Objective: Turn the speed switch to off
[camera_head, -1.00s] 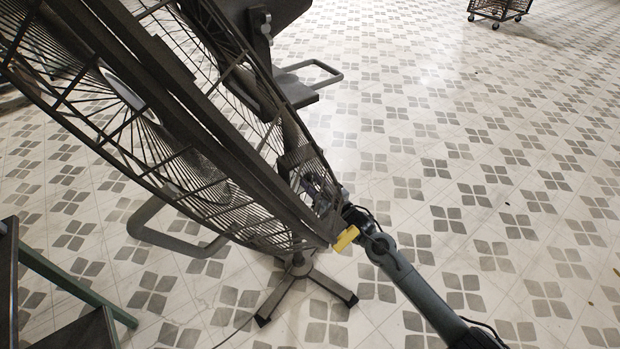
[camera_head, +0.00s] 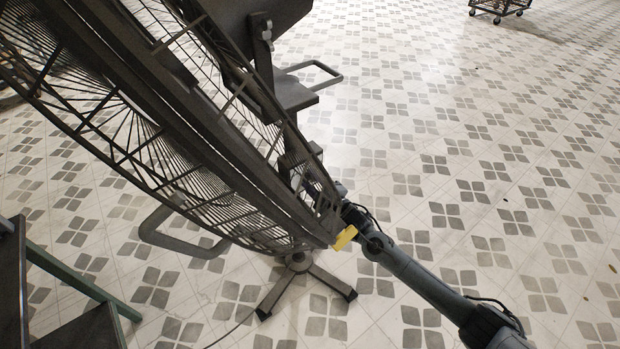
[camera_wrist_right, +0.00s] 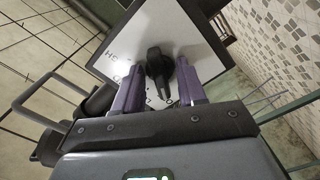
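The speed switch, a black knob (camera_wrist_right: 158,64), stands on a white panel (camera_wrist_right: 188,35) with partly readable dark letters in the right wrist view. My right gripper (camera_wrist_right: 157,74) has its two purple fingers apart, one on each side of the knob. Small gaps seem to show between fingers and knob; contact is hard to judge. In the head view, the large dark fan (camera_head: 165,110) with its wire cage fills the left side. My right gripper (camera_head: 312,190) is at the fan's lower right edge, mostly hidden by the cage. My left gripper is not in view.
The fan's stand foot (camera_head: 300,268) rests on the tiled floor, with a thin cable nearby. A dark stepped frame with green bars (camera_head: 75,280) is at lower left. A wheeled cart (camera_head: 498,8) is far at upper right. The floor on the right is clear.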

